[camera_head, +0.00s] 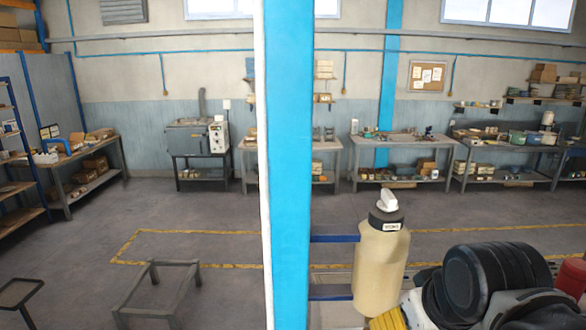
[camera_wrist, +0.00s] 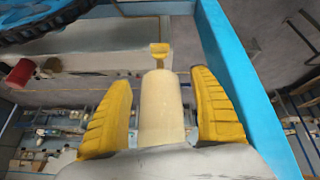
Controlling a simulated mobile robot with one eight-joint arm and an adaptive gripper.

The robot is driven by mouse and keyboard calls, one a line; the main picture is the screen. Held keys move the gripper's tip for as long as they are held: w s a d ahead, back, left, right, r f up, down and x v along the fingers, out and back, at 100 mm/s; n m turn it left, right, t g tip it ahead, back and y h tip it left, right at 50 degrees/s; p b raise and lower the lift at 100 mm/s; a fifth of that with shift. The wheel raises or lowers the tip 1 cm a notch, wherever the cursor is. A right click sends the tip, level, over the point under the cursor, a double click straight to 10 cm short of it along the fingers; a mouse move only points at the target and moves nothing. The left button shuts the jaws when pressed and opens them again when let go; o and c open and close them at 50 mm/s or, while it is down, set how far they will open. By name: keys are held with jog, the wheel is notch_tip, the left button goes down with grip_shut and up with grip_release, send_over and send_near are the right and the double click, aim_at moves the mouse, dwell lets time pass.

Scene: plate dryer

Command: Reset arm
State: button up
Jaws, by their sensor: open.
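My gripper (camera_wrist: 161,80) shows in the wrist view with its two ribbed yellow fingers spread apart, so it is open. A cream cylinder (camera_wrist: 161,110) with a small yellow piece at its end shows between the fingers, with gaps on both sides. I cannot tell how far from the fingers it lies. In the head view, a cream canister (camera_head: 381,268) with a black collar and a white knob stands upright beside the blue post. A yellow part of my gripper (camera_head: 388,320) shows at its lower right, partly cut off by the frame edge. My black arm joint is at the lower right.
A tall blue post (camera_head: 287,170) stands close in front, left of the canister; blue brackets (camera_head: 333,239) extend from it. A low grey frame (camera_head: 158,290) stands on the floor at the left. Workbenches (camera_head: 398,143) line the back wall. The floor between is mostly clear.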

jog(key=s+f+m+b, duration=0.2)
jog(key=s+f+b, duration=0.1)
jog(key=f+b, duration=4.1)
notch_tip(320, 180, down, 6)
jog(key=shift+s+f+t, duration=0.1)
jog(key=shift+s+t, duration=0.1)
jog(key=shift+t, duration=0.2)
